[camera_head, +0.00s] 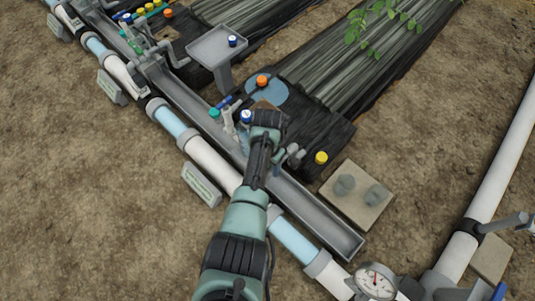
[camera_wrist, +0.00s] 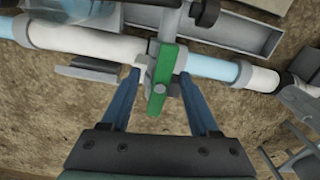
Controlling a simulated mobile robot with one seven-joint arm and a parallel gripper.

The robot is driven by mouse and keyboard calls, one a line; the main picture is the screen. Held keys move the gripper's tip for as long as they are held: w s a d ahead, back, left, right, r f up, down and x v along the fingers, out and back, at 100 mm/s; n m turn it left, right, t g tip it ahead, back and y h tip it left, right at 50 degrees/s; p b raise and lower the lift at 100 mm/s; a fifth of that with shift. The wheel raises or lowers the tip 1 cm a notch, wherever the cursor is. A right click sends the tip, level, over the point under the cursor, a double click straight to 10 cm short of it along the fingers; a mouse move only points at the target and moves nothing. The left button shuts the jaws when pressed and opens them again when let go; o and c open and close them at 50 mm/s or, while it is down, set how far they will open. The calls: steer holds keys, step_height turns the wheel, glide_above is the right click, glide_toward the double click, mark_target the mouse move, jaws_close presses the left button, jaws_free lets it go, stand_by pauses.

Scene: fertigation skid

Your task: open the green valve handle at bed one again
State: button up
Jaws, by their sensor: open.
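The green valve handle (camera_wrist: 161,78) shows in the wrist view, lying crosswise to the pipe at a joint. My gripper (camera_wrist: 160,74) is open, its two blue fingers on either side of the handle. I see gaps between the fingers and the handle; the handle is not gripped. Whether the fingertips reach down to the handle's depth I cannot tell. In the head view my arm reaches over the pipe (camera_head: 212,164), and I cannot make out the handle or the fingers there.
A grey trough (camera_head: 315,213) runs alongside the pipe. A post-mounted tray (camera_head: 216,47) stands beyond it. An orange-capped item (camera_head: 262,81) and a yellow-capped item (camera_head: 321,158) sit near the black bed. A pressure gauge (camera_head: 375,280) is at the lower right. Bare soil lies left of the pipe.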

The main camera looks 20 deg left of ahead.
step_height(320, 180, up, 10)
steer(key=p, duration=0.9)
steer(key=shift+f, duration=0.1)
